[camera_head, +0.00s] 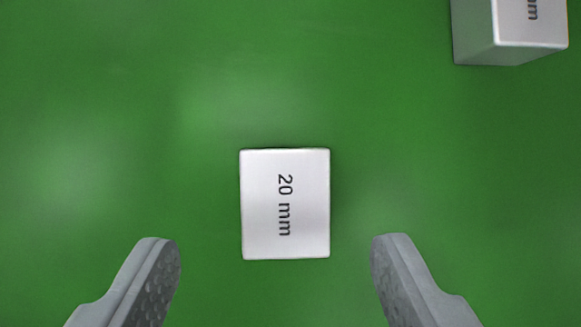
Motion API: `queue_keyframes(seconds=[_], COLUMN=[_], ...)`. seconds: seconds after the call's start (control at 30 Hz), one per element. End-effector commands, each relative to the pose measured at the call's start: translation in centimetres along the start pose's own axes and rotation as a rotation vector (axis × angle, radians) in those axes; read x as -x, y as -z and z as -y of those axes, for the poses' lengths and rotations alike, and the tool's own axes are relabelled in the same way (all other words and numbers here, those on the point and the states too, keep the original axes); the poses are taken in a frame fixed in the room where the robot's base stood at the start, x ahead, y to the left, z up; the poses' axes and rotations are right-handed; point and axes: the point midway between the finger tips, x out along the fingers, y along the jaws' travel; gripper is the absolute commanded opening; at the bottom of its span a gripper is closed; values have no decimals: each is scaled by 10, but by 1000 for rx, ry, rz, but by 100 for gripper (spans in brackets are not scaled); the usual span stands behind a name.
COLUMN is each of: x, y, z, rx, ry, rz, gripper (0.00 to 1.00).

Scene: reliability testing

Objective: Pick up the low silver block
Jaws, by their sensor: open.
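A low silver-white block (260,204) marked "20 mm" lies on the green surface near the middle of the view. Its lettering runs sideways, top to bottom. My gripper (275,245) is open, with one grey finger at the lower left and one at the lower right. The block shows between and slightly ahead of the fingertips, with a green gap on each side. Neither finger appears to touch it. The height of the fingers above the surface is hard to tell.
A second, taller-looking silver block (495,35) stands at the top right, cut off by the picture edge, with part of an "mm" mark showing. The rest of the green surface (100,110) in view is clear.

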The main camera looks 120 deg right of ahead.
Motion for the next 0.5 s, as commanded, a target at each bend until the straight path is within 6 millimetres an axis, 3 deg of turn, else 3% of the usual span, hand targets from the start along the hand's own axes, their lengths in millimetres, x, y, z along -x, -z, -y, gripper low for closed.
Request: queue_keyframes(seconds=[0.23,0.5], x=[-32,-39], y=[1,1], z=[-4,-4], rx=[1,0], ry=[0,0], rz=[1,0], gripper=[62,62])
